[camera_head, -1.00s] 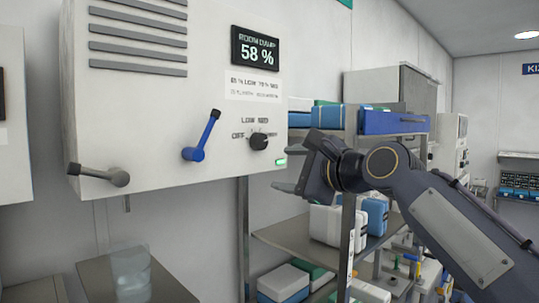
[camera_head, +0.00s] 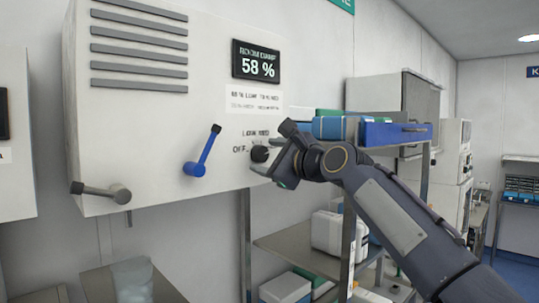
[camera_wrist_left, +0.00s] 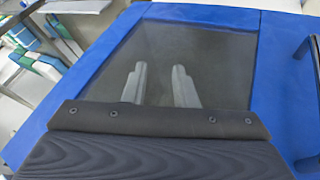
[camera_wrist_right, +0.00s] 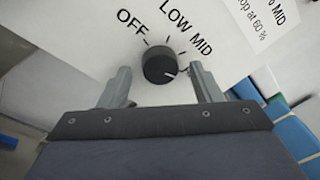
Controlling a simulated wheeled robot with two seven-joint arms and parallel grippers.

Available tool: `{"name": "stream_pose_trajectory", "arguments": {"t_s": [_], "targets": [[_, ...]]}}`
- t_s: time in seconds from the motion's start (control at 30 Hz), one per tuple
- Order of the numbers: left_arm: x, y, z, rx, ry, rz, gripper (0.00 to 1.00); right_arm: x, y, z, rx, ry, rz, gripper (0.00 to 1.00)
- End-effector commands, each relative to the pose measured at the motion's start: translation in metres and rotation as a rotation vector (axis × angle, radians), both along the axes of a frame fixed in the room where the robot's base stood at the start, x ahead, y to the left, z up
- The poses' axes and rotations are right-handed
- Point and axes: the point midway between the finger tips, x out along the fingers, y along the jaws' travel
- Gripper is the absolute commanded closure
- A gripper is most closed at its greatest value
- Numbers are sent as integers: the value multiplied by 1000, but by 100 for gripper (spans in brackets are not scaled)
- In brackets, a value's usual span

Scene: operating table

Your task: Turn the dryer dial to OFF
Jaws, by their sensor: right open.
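The dryer dial (camera_head: 261,153) is a black round knob on the white dryer's front panel, beside OFF, LOW and MID labels. The right wrist view shows the dial (camera_wrist_right: 160,67) with its small white mark toward the right, away from OFF. My right gripper (camera_head: 272,166) is open at the dial. In the right wrist view its fingers (camera_wrist_right: 163,84) stand on both sides of the dial; I cannot tell whether they touch it. My left gripper shows only in the left wrist view (camera_wrist_left: 160,84), its fingers apart and empty before a dark pane in a blue frame.
The white dryer (camera_head: 130,140) carries a blue lever (camera_head: 203,152), a grey lever (camera_head: 100,191) and a display (camera_head: 256,60) reading 58 %. A shelf rack (camera_head: 300,240) with boxes stands to the right, and a blue bin (camera_head: 395,134) sits close behind my right wrist.

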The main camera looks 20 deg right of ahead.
Motion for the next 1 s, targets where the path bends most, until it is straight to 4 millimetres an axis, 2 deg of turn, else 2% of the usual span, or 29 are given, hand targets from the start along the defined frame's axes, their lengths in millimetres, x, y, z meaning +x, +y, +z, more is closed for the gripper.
{"name": "stream_pose_trajectory", "arguments": {"t_s": [0.1,0.4,0.47,0.77,1.0], "targets": [[0,0,0,0,0,0,75,0,0,0,0,0,0,42],[0,0,0,0,0,0,75,0,0,0,0,0,0,81],[0,0,0,0,0,0,75,0,0,0,0,1,1,87],[0,0,-2,0,0,0,75,0,0,-1,-40,-12,2,87],[0,0,-6,0,0,0,75,0,0,-3,-175,-58,1,87]]}}
